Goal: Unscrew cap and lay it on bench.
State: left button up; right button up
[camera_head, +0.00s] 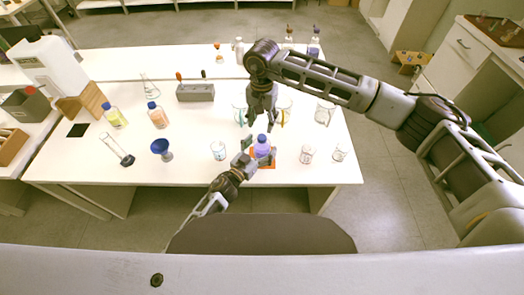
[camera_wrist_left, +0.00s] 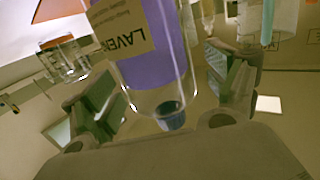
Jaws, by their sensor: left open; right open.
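A clear bottle of purple liquid (camera_head: 262,150) with a blue cap (camera_head: 262,138) stands upright on an orange mat (camera_head: 266,165) near the bench's front edge. In the left wrist view the bottle (camera_wrist_left: 155,65) appears upside down, its label starting "LAVEN", with the blue cap (camera_wrist_left: 171,116) low in the picture. My left gripper (camera_head: 257,157) is open, its fingers on either side of the bottle; they also show in the wrist view (camera_wrist_left: 170,85). My right gripper (camera_head: 262,122) is open, pointing down just above and behind the cap, apart from it.
Beakers stand close behind (camera_head: 284,109) and to the right (camera_head: 308,154) of the bottle, another (camera_head: 218,150) to its left. A blue funnel-like piece (camera_head: 162,149), capped bottles (camera_head: 157,115) and a grey rack (camera_head: 196,92) stand further left. Bare bench (camera_head: 200,120) lies between.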

pick_arm(q)
jog(key=shift+w+d, duration=0.2)
jog(key=shift+w, duration=0.05)
